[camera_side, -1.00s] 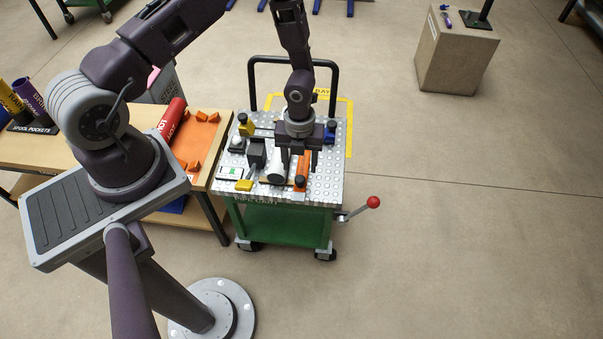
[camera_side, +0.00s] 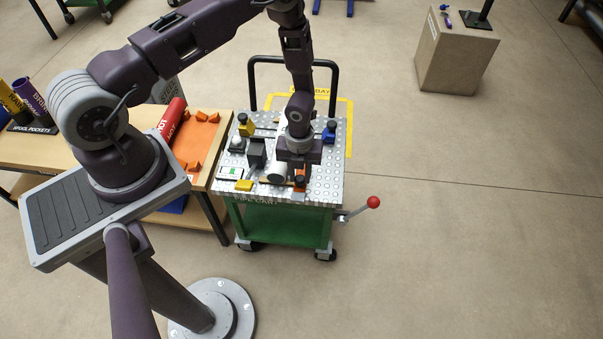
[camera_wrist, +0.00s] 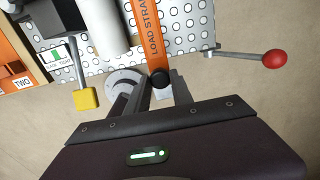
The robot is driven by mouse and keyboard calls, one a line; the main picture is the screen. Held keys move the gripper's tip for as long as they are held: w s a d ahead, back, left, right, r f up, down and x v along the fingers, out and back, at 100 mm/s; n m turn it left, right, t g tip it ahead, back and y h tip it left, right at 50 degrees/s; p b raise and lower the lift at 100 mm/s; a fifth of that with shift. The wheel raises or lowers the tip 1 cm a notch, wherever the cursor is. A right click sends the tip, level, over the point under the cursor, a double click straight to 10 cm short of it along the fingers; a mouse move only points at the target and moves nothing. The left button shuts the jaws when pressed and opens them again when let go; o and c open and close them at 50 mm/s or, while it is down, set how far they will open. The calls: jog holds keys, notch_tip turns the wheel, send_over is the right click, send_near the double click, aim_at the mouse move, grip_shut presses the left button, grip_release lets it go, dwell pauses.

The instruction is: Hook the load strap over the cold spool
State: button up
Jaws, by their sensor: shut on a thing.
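The orange load strap (camera_wrist: 148,30), with its name printed on it, lies along the cart top and ends in a black knob (camera_wrist: 160,78). It shows in the side view (camera_side: 299,185), partly hidden under my gripper. My gripper (camera_wrist: 155,85) is shut on the strap's knob end, at the cart's front part. A white cylinder (camera_wrist: 103,22) lies just left of the strap, and in the side view (camera_side: 277,168) it is partly covered. I read no label on it, so I cannot tell whether it is the cold spool.
The perforated cart top (camera_side: 330,170) also carries a yellow-ended lever (camera_wrist: 86,98) and small yellow and blue clamps. A red-knobbed handle (camera_side: 372,202) sticks out right. A bench (camera_side: 60,152) with a red spool (camera_side: 172,118) and spool pockets (camera_side: 32,128) stands left.

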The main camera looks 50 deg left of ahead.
jog(key=shift+s+a, duration=0.65)
jog(key=shift+a, duration=0.3)
jog(key=shift+s+a, duration=0.65)
jog(key=shift+a, duration=0.25)
jog(key=shift+s+a, duration=0.2)
jog(key=shift+a, duration=0.55)
jog(key=shift+s+a, duration=0.2)
jog(key=shift+a, duration=0.5)
jog(key=shift+s+a, duration=0.2)
jog(key=shift+a, duration=0.55)
jog(key=shift+w+a, duration=0.2)
jog(key=shift+a, duration=2.05)
jog(key=shift+w+a, duration=0.3)
jog(key=shift+a, duration=0.4)
jog(key=shift+w+a, duration=0.3)
jog(key=shift+a, duration=0.35)
jog(key=shift+w+a, duration=0.3)
jog(key=shift+a, duration=0.4)
jog(key=shift+a, duration=0.1)
